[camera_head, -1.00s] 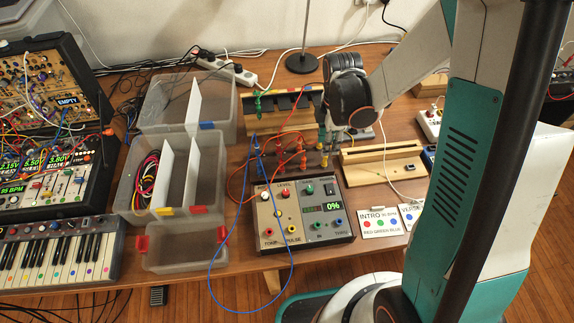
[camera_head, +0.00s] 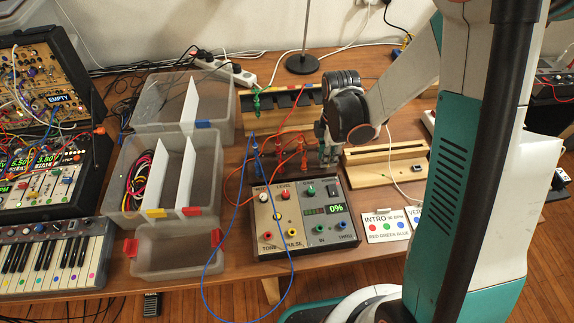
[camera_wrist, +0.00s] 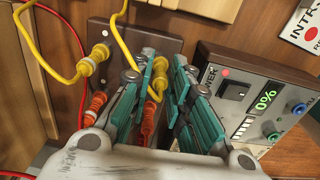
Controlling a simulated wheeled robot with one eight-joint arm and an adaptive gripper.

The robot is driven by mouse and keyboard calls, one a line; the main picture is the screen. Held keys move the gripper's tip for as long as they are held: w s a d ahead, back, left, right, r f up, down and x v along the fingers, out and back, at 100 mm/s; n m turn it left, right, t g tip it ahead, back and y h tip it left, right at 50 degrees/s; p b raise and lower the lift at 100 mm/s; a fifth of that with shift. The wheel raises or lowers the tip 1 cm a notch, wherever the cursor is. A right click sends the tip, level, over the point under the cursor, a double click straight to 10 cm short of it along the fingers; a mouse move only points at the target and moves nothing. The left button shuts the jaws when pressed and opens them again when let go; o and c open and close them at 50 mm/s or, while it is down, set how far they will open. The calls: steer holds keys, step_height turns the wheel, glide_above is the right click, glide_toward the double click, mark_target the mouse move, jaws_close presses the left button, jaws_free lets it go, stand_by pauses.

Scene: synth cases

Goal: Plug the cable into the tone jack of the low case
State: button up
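The low case (camera_head: 330,239) stands near the table's front edge, its display reading 0%. Its tone jack (camera_head: 267,236) is the red-ringed one at the front left, with no plug in it. My gripper (camera_head: 326,158) is low behind the case, at the right end of a dark plug holder (camera_wrist: 172,45). In the wrist view its teal fingers (camera_wrist: 166,68) are apart, with a yellow plug (camera_wrist: 158,80) upright between them. Another yellow plug (camera_wrist: 92,60) and orange plugs (camera_wrist: 97,104) stand to the left. Whether a finger touches the plug I cannot tell.
A blue cable (camera_head: 205,285) loops in front of the case's left side. Orange cables (camera_head: 229,190) arch over the holder. Clear bins (camera_head: 178,262) stand to the left, a wooden slotted block (camera_head: 385,170) and label cards (camera_head: 384,226) to the right.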

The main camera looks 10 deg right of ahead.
jaws_close()
steer(key=shift+r+p, duration=1.25)
steer(key=shift+r, duration=0.75)
